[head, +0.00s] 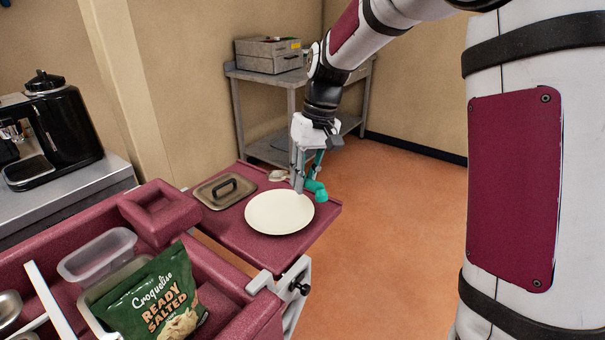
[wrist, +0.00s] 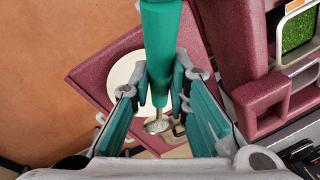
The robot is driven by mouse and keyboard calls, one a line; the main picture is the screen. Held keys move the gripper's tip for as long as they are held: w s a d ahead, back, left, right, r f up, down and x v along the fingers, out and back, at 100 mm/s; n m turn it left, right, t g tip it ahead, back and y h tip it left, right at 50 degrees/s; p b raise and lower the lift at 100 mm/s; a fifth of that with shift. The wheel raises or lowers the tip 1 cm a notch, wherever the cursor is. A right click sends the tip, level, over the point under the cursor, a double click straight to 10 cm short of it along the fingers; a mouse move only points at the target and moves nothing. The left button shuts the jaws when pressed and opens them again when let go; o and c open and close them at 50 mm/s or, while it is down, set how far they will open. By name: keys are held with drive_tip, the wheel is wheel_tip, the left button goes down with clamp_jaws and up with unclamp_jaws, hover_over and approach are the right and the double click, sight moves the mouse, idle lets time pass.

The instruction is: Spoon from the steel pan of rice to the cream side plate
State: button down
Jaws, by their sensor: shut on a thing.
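My gripper (head: 305,182) is shut on the teal handle of a spoon (head: 317,190). In the wrist view the spoon (wrist: 158,50) lies between the fingers, its metal bowl pointing down the picture. The bowl holds something pale, seemingly rice. The cream side plate (head: 280,224) lies on the maroon side shelf. In the head view the spoon bowl shows just beyond the plate's far edge; its height is hard to tell. The plate (wrist: 122,75) is partly hidden by the handle in the wrist view. A steel pan (head: 84,303) sits in the cart, mostly behind a bag; no rice shows in it.
A steel lid (head: 212,198) with a black handle lies left of the plate. A green crisp bag (head: 150,300) and a clear tub (head: 97,262) are in the maroon cart. A coffee machine (head: 50,130) stands at left. Open floor lies right of the shelf.

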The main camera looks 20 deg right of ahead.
wheel_tip(320, 180, down, 7)
drive_tip(key=d+m+t+y+b, duration=0.35)
drive_tip(key=m+y+b, duration=0.55)
drive_tip(key=y, duration=0.6)
drive_tip(key=a+r+n+g+h+p, duration=0.1)
drive_tip(key=r+n+h+p, duration=0.1)
drive_tip(key=n+h+p, duration=0.1)
drive_tip(key=a+r+n+g+h+p, duration=0.1)
drive_tip(key=r+n+h+p, duration=0.1)
drive_tip(key=h, duration=0.4)
drive_tip(key=a+r+n+g+h+p, duration=0.1)
drive_tip(key=r+n+h+p, duration=0.2)
drive_tip(key=r+h+p, duration=0.1)
drive_tip(key=shift+a+n+g+h, duration=0.2)
drive_tip(key=shift+n+g+h, duration=0.1)
drive_tip(key=shift+g, duration=0.05)
drive_tip(key=shift+r+h, duration=0.4)
drive_tip(key=shift+h, duration=0.3)
